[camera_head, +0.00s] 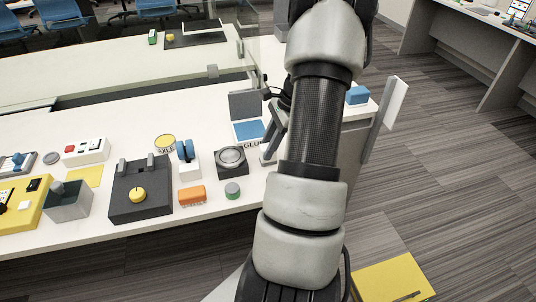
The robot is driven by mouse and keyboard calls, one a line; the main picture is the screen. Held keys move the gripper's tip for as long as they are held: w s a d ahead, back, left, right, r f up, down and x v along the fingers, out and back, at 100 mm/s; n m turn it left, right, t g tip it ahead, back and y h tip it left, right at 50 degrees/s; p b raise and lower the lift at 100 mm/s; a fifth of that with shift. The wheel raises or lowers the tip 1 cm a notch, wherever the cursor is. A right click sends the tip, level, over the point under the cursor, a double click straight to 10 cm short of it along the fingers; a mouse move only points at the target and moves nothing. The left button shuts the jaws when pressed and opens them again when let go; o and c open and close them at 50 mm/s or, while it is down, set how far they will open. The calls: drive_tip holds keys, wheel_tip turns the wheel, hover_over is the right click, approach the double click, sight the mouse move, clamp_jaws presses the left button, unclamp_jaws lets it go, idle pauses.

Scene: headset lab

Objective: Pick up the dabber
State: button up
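My gripper (272,135) is mostly hidden behind my arm. Grey parts of it show just left of the arm, beside an open pad with a blue face (248,131) and lettering that seems to read "GLUE". I cannot tell whether its fingers are apart or holding something. No object is clearly marked as the dabber. A small round piece with a green top and grey side (232,190) stands near the table's front edge and may be it. It stands apart from the visible gripper parts.
The white table (225,220) carries a dark box with a yellow knob (137,195), an orange block (192,195), a round grey dish (231,158), a blue lever on a white base (187,163) and a yellow disc (165,142). A clear screen stands behind.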

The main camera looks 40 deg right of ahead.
wheel_tip(320, 180, up, 10)
drive_tip(key=shift+r+p, duration=0.1)
drive_tip(key=shift+p, duration=1.15)
drive_tip(key=shift+o, duration=0.9)
drive_tip(key=shift+c, duration=0.5)
